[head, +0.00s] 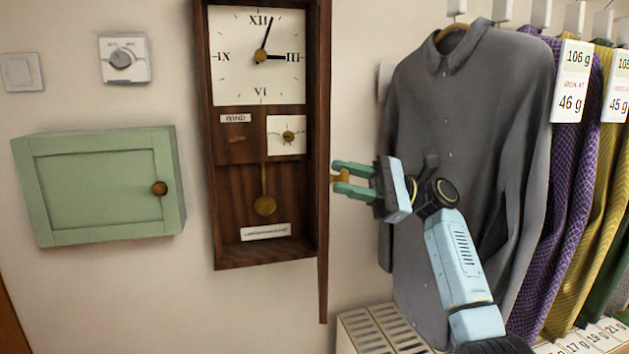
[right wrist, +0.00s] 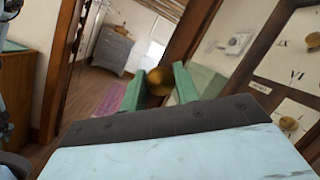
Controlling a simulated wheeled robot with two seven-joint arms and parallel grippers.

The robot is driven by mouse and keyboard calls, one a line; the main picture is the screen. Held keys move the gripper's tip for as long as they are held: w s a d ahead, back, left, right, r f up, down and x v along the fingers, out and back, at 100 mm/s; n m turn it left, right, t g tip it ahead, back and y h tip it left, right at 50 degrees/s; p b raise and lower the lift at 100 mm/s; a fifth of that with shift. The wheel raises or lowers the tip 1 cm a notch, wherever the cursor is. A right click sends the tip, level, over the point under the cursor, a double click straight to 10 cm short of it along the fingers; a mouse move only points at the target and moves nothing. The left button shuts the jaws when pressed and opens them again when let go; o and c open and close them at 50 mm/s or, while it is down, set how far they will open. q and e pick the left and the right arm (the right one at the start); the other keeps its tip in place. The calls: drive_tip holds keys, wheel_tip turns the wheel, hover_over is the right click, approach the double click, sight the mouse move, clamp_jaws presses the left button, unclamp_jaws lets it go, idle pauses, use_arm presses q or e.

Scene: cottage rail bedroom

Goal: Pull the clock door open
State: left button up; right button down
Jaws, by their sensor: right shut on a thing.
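The wall clock (head: 216,150) has a dark wooden case, a square white dial, a small dial and a brass pendulum. Its door (head: 323,200) shows nearly edge-on along the case's right side, swung out from the wall, with its lower end hanging below the case. My right gripper (head: 340,178) is at the door's right side, green fingers shut on the door's brass knob. In the right wrist view the round knob (right wrist: 159,81) sits between both fingertips, and part of the clock dial (right wrist: 298,72) shows at the right. My left gripper is not in view.
A grey shirt (head: 460,130) hangs close behind my right arm, with purple and yellow garments (head: 575,180) further right. A slatted box (head: 370,330) stands below. A green wall cabinet (head: 98,187) and a dial switch (head: 123,58) are left of the clock.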

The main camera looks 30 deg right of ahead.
drive_tip(key=shift+d+f, duration=0.1)
drive_tip(key=shift+d, duration=0.15)
drive_tip(key=c, duration=1.1)
unclamp_jaws()
drive_tip(key=shift+o, duration=0.2)
wheel_tip(320, 180, up, 10)
drive_tip(key=shift+p, duration=0.3)
